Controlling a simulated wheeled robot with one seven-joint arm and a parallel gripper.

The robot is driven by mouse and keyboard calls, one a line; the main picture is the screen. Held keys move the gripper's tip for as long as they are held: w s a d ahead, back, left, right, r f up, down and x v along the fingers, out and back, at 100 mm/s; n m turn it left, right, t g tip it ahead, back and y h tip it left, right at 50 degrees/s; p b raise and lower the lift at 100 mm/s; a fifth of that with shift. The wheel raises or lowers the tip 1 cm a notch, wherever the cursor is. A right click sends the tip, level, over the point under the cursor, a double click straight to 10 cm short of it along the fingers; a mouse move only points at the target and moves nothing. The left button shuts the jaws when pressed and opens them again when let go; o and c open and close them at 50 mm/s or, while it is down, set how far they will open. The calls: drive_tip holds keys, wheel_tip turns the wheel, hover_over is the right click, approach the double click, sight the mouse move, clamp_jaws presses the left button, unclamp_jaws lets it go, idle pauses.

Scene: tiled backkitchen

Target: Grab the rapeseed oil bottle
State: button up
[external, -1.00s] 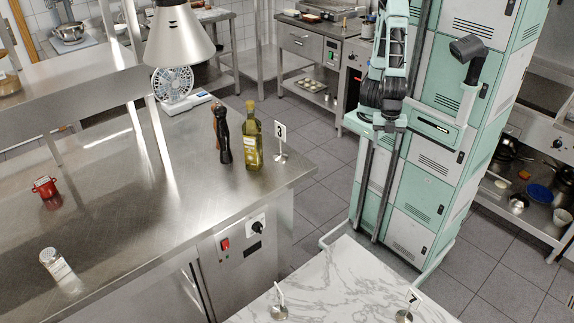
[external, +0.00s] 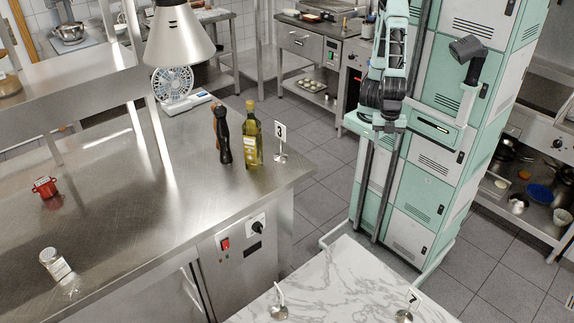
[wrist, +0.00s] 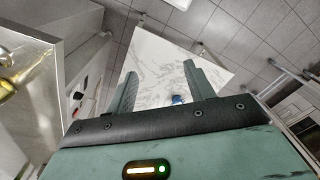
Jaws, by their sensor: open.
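The rapeseed oil bottle (external: 253,143) stands upright near the right end of the steel counter (external: 150,215) in the external view. In the external view my folded arm is by my column; the fingers cannot be made out there.
A dark pepper mill (external: 223,140) and a brown one behind it stand close left of the bottle. A number 3 sign (external: 280,140) stands to its right. A heat lamp (external: 178,38) hangs over the counter. The marble table (external: 345,290) bears small sign stands.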

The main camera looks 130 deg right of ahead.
drive_tip(key=w+d+m+t+y+p, duration=0.15)
drive_tip(key=w+d+t+p, duration=0.45)
drive_tip(key=w+d+p, duration=1)
drive_tip(key=s+d+r+m+t+h+p, duration=0.1)
drive_tip(key=d+r+m+t+p, duration=0.2)
drive_tip(key=d+r+t, duration=0.5)
drive_tip(key=s+d+r+m+t+h+p, duration=0.1)
drive_tip(key=d+r+m+t+p, duration=0.2)
drive_tip(key=d, duration=1)
drive_tip(key=w+f+t+b, duration=0.1)
drive_tip(key=w+b, duration=1)
drive_tip(key=b, duration=0.5)
drive_tip(key=shift+w+b, duration=0.3)
drive_tip(key=shift+w, duration=0.05)
